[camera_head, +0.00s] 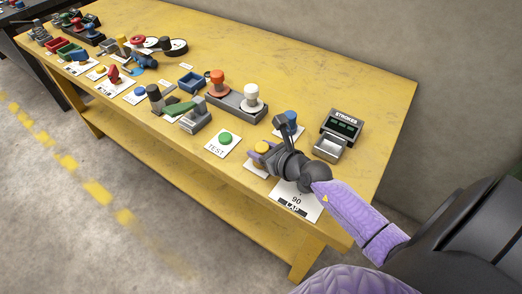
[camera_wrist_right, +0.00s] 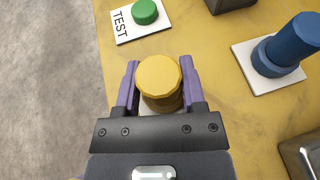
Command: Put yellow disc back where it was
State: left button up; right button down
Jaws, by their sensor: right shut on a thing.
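The yellow disc (camera_wrist_right: 158,78) is between the two purple fingers of my right gripper (camera_wrist_right: 158,88) in the wrist view. It has a round, flat top, with more yellow showing below its near edge. My right gripper is shut on it. In the head view the yellow disc (camera_head: 262,147) shows at the gripper's fingertips, above a white card (camera_head: 256,166) near the table's front edge. I cannot tell whether the disc touches the card. My left gripper is not in view.
A green disc (camera_head: 225,138) on a TEST card is left of my gripper. A blue spool-shaped piece (camera_wrist_right: 287,48) on a card is to its right in the wrist view. A STROKES display (camera_head: 342,122) and a 90 LAP card (camera_head: 298,203) are near. Several items fill the yellow table's (camera_head: 345,80) far left.

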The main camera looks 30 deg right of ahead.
jog(key=c, duration=0.6)
grip_release()
jog(key=shift+f, duration=0.15)
jog(key=o, duration=0.4)
jog(key=shift+r, duration=0.35)
jog(key=p+v, duration=0.3)
jog(key=v, duration=0.8)
jog(key=shift+s+p, duration=0.25)
jog(key=shift+p, duration=0.05)
jog(key=shift+s+d, duration=0.1)
jog(key=shift+s, duration=0.1)
